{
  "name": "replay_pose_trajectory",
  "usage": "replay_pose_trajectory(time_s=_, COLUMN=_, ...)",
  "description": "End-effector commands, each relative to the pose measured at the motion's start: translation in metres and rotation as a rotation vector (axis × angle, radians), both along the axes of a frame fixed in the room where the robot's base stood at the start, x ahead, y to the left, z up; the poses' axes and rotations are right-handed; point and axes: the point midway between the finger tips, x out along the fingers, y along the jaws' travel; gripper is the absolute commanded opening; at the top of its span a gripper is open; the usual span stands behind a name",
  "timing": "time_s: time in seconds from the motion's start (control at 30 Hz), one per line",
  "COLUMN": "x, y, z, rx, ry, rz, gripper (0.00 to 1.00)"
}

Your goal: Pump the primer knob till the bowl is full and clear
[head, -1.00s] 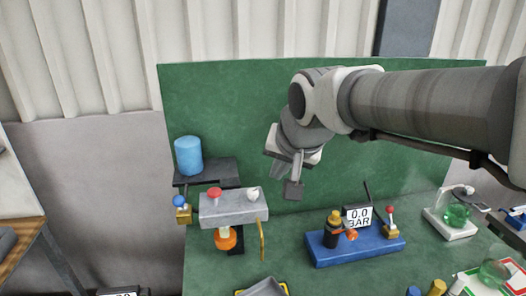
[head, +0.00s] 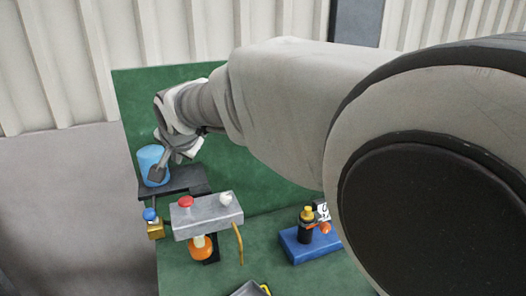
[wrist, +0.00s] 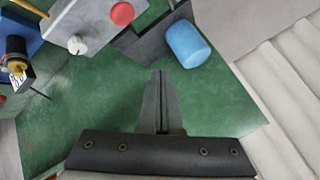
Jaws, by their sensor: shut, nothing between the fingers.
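A grey filter head (head: 207,217) stands on the green bench, with a red knob (head: 185,202) and a white knob (head: 226,199) on top. Both knobs also show in the wrist view, red (wrist: 122,13) and white (wrist: 77,45). I cannot tell which one is the primer. An orange bowl (head: 201,249) hangs under the head; its fill and clarity are too small to tell. My gripper (head: 158,173) is shut and empty. It overlaps the blue cylinder in the head view, behind the filter head. In the wrist view its fingers (wrist: 161,74) are together, apart from both knobs.
The blue cylinder (head: 151,160) stands on a dark shelf (head: 185,181). A brass valve with a blue knob (head: 150,215) is left of the head. A blue base (head: 291,247) with a black bottle (head: 305,229) stands right. My arm hides the bench's right side. A green panel rises behind.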

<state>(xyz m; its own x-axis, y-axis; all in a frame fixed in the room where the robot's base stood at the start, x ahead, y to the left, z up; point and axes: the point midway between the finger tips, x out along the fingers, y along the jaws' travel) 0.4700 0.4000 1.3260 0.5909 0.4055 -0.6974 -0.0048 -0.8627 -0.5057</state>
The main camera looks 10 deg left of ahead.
Motion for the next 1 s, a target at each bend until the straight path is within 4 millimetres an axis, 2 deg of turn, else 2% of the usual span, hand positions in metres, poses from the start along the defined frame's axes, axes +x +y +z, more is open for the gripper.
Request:
replay_pose_trajectory(time_s=0.4, x=0.0, y=0.002, z=-0.001, rx=0.002, ry=0.0, rz=0.0, gripper=0.0)
replay_pose_trajectory(time_s=0.57, x=0.0, y=0.002, z=-0.008, rx=0.001, ry=0.0, rz=0.0, gripper=0.0)
replay_pose_trajectory(time_s=0.77, x=0.0, y=0.002, z=-0.029, rx=0.001, ry=0.001, rz=0.0, gripper=0.0)
replay_pose_trajectory(time_s=1.0, x=0.0, y=0.002, z=-0.064, rx=0.001, ry=0.001, rz=0.002, gripper=0.0)
